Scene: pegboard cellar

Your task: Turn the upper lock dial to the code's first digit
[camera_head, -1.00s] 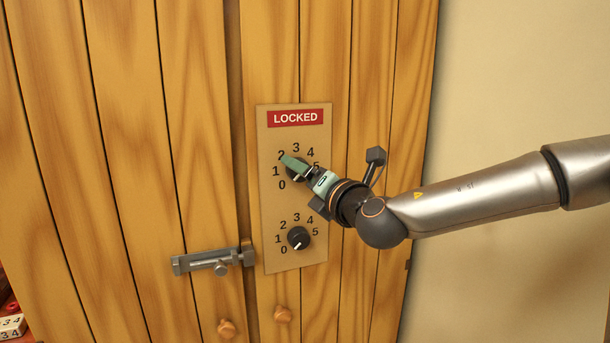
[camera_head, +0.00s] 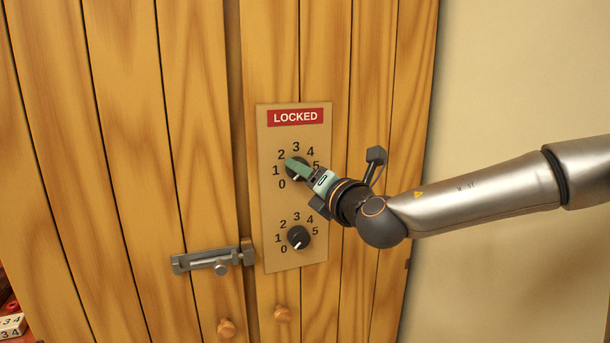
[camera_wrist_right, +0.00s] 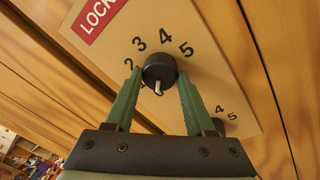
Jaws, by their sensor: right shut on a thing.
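The upper lock dial (camera_wrist_right: 160,68) is a round black knob with a white pointer mark, ringed by digits. My right gripper (camera_wrist_right: 155,76) is shut on it, one green finger on each side. In the head view my right gripper (camera_head: 292,166) covers much of the upper dial (camera_head: 291,175). The lower dial (camera_head: 298,238) is free, its mark pointing lower left toward 0. Both sit on a tan plate (camera_head: 270,215) with a red LOCKED sign (camera_head: 295,118). My left gripper is out of view.
A grey sliding bolt (camera_head: 213,261) crosses the gap between the wooden doors, left of the plate. Two round wooden knobs (camera_head: 227,328) (camera_head: 283,314) sit below it. Numbered blocks (camera_head: 11,325) show at the lower left. A bare wall (camera_head: 520,90) is at right.

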